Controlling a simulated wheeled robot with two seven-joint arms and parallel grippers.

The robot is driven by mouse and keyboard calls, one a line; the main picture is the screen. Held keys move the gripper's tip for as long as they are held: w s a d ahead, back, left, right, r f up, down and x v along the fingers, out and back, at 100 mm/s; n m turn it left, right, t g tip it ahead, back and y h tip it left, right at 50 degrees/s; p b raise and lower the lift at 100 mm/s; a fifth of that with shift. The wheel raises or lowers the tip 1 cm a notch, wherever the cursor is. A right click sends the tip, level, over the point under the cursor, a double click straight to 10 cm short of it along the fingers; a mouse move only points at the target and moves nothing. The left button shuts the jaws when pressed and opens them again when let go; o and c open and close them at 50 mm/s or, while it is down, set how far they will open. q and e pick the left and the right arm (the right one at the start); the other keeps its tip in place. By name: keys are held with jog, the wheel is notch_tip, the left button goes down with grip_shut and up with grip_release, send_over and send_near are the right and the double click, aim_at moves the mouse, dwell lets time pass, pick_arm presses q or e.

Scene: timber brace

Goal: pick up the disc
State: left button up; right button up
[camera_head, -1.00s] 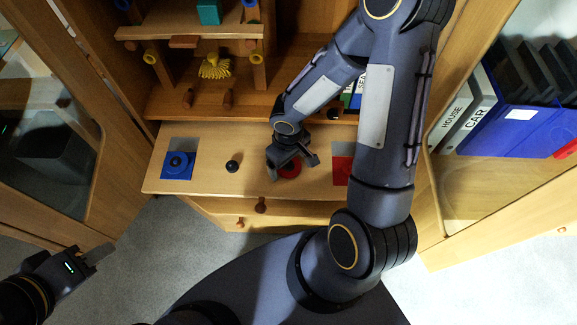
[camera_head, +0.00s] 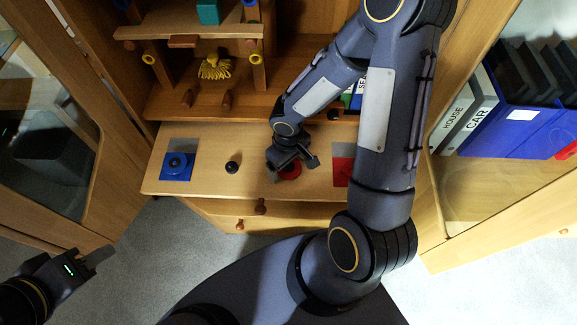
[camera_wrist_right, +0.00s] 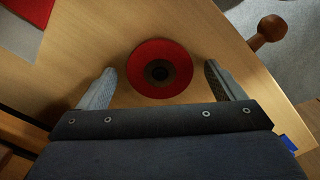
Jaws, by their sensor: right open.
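A red disc (camera_wrist_right: 140,60) with a dark centre lies flat on the wooden board in the right wrist view. It also shows in the head view (camera_head: 292,171), partly hidden by my right gripper. My right gripper (camera_wrist_right: 158,80) is open, with one finger on either side of the disc's near part and a gap to each side. In the head view my right gripper (camera_head: 292,165) is just above the disc. My left gripper (camera_head: 98,257) is at the lower left, away from the board and over the floor; its jaw opening is unclear.
A blue disc (camera_head: 176,162) sits on a blue and grey patch at the board's left. A small black knob (camera_head: 232,167) stands between the discs. A red patch (camera_head: 342,172) lies right of the red disc. Shelves with pegs and a yellow brush (camera_head: 215,68) rise behind.

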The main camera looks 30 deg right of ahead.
jog(key=c, duration=1.1)
jog(key=shift+o, duration=0.2)
